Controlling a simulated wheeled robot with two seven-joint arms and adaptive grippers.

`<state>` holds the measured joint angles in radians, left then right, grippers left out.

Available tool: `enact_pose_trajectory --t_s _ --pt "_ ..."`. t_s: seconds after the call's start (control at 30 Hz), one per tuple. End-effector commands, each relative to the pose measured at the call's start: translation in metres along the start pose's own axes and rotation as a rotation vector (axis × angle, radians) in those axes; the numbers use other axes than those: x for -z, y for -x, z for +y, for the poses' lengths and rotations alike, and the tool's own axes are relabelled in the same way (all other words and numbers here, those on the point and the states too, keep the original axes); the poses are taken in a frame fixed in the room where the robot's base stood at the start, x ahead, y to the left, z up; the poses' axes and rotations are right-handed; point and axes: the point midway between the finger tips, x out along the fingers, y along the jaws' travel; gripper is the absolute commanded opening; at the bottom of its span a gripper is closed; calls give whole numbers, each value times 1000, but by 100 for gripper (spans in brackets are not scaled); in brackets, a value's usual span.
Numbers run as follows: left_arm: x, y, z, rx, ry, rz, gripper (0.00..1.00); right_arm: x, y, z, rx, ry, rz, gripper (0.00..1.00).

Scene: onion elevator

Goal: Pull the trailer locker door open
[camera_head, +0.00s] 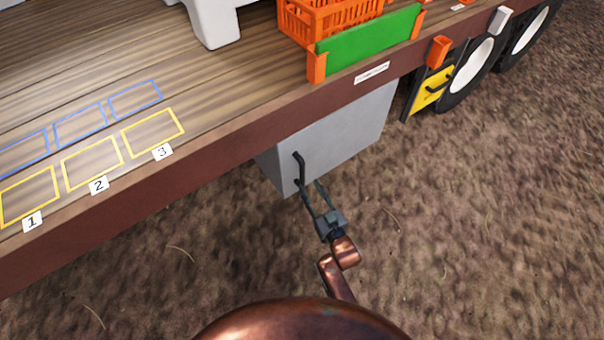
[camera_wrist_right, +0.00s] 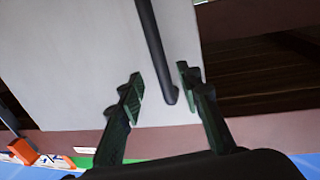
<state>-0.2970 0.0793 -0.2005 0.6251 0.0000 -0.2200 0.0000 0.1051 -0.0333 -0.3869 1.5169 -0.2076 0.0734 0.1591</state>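The trailer locker (camera_head: 345,130) is a grey box under the trailer bed. Its door face looks flush, with no gap that I can make out. A dark bar handle (camera_head: 299,162) stands near the door's left edge; it also shows in the right wrist view (camera_wrist_right: 153,40). My right gripper (camera_head: 311,187) is at the handle's lower part in the head view. In the right wrist view its fingers (camera_wrist_right: 161,80) are apart, with the handle's end between them and clear space on both sides. Whether a finger touches the handle cannot be told. My left gripper is out of view.
The trailer bed's edge (camera_head: 215,165) overhangs the locker. An orange crate (camera_head: 322,18) and a green panel (camera_head: 370,36) are on the bed above. A yellow panel (camera_head: 433,90) and wheels (camera_head: 472,65) are to the right. The brown ground (camera_head: 470,220) in front is clear.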

Motion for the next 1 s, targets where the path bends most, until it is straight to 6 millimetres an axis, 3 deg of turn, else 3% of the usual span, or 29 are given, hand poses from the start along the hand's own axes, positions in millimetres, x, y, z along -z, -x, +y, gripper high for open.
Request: enact_pose_trajectory --t_s 0.2,0.5,0.93,1.0 --pt "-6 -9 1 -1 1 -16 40 2 -29 -2 2 -1 6 32" --pt "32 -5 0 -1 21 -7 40 0 -68 0 1 0 3 32" --pt "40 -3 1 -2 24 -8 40 2 -76 0 0 0 3 32" --pt "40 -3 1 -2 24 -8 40 2 -76 0 0 0 3 28"
